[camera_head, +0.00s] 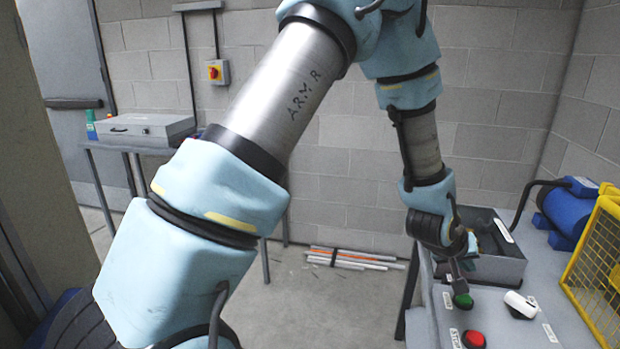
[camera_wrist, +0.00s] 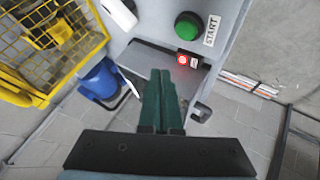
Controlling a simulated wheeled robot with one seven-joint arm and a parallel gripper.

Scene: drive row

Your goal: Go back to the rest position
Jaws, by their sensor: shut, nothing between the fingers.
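My gripper (camera_head: 459,284) is shut and empty at the end of my bent arm, low over the grey control panel (camera_head: 503,331) at the right of the head view. Its green fingers (camera_wrist: 163,78) lie together in the wrist view. The green button (camera_head: 463,301) is just below the fingertips in the head view. In the wrist view the green button (camera_wrist: 187,27), beside a START label, shows clear of the fingers; the exact gap is hard to tell. A red button (camera_head: 474,340) is nearer the front.
A white-handled switch (camera_head: 520,304), a grey box (camera_head: 492,255), a yellow cage (camera_head: 600,262) and a blue motor (camera_head: 568,208) crowd the panel. A red light (camera_wrist: 182,60) glows near the fingers. A grey case (camera_head: 145,129) sits on a left table. Open floor lies between.

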